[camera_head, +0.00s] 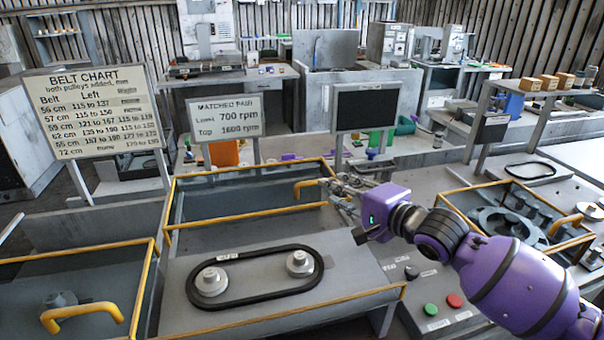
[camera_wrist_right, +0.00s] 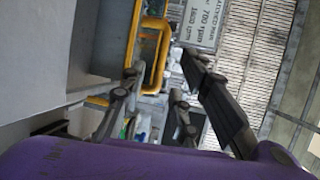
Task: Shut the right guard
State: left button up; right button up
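A yellow-framed guard (camera_head: 245,203) stands raised behind the middle bay, with a yellow handle (camera_head: 310,188) at its right. The bay is uncovered, showing a black belt (camera_head: 255,276) around two pale pulleys. Another yellow-framed guard (camera_head: 456,190) with a yellow handle lies over the pulleys at the far right. No label shows which is the right guard. My right gripper (camera_head: 335,188) is beside the middle guard's handle. In the right wrist view its fingers (camera_wrist_right: 160,64) are apart, with the yellow handle (camera_wrist_right: 164,50) near their tips. Contact cannot be told. My left gripper is out of view.
A yellow-framed bay with a handle (camera_head: 82,313) is at the lower left. Green (camera_head: 431,309) and red (camera_head: 454,300) buttons sit below my right arm. A belt chart (camera_head: 95,112), a speed sign (camera_head: 226,118) and a dark screen (camera_head: 366,108) stand behind.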

jog(key=shift+x, duration=3.8)
jog(key=shift+r, duration=0.1)
jog(key=shift+c, duration=0.4)
grip_shut()
